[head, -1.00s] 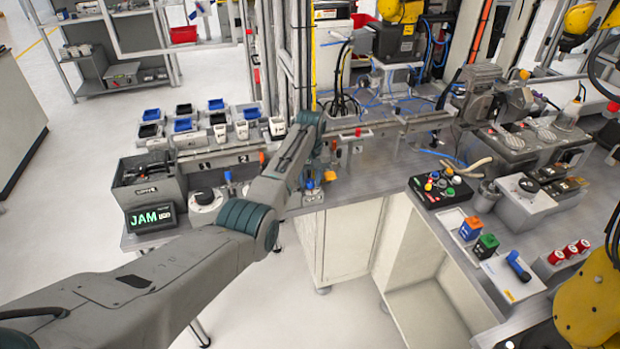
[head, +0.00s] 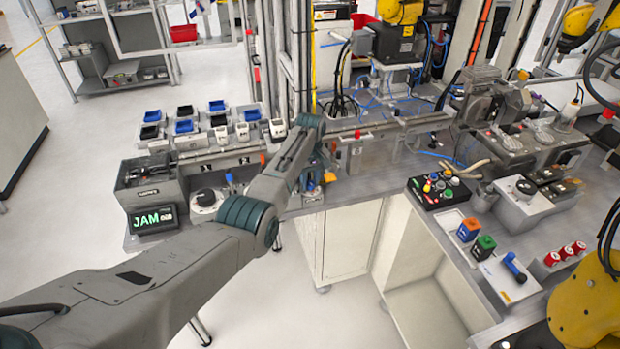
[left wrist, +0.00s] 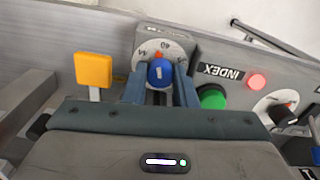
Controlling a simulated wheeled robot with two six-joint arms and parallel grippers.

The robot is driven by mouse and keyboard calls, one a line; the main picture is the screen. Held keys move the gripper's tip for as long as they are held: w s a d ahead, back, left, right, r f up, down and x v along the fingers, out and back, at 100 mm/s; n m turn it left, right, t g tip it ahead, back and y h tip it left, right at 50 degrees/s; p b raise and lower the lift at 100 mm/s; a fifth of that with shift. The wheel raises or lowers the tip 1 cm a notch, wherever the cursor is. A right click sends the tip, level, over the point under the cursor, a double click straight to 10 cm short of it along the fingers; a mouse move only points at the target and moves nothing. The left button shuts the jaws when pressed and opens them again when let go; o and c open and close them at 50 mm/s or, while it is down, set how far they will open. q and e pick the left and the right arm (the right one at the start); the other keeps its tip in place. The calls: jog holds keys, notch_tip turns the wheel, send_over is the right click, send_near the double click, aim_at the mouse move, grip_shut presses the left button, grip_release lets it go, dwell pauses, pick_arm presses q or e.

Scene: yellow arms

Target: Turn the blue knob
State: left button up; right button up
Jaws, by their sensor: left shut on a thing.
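The blue knob (left wrist: 161,73) sits on a round white dial with printed numbers and an orange mark at its top. The knob's white line points roughly up in the left wrist view. My left gripper (left wrist: 160,84) is shut on the knob, with one finger on each side of it. In the head view my left arm reaches over the workbench, and the blue knob (head: 310,186) shows small beside the wrist. Most of the gripper is hidden there. My right gripper is in neither view.
A yellow-orange square tab (left wrist: 93,70) stands left of the dial. A green button (left wrist: 211,97), a lit red button (left wrist: 257,82) and a black knob (left wrist: 282,112) lie to its right. A JAM display (head: 153,219) and another bench with controls (head: 440,190) flank my arm.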

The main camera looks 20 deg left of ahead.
aim_at(310, 182)
pick_arm(q)
jog(key=n, duration=0.2)
jog(key=n+p, duration=0.1)
jog(key=n, duration=0.1)
jog(key=shift+w+r+n, duration=0.1)
jog(key=shift+r+n, duration=0.1)
jog(key=shift+n, duration=0.1)
jog(key=shift+n+p, duration=0.55)
jog(key=shift+n, duration=1.25)
jog(key=o, duration=0.7)
jog(key=shift+f, duration=0.1)
notch_tip(310, 182, up, 11)
jog(key=b, duration=0.2)
jog(key=shift+f, duration=0.1)
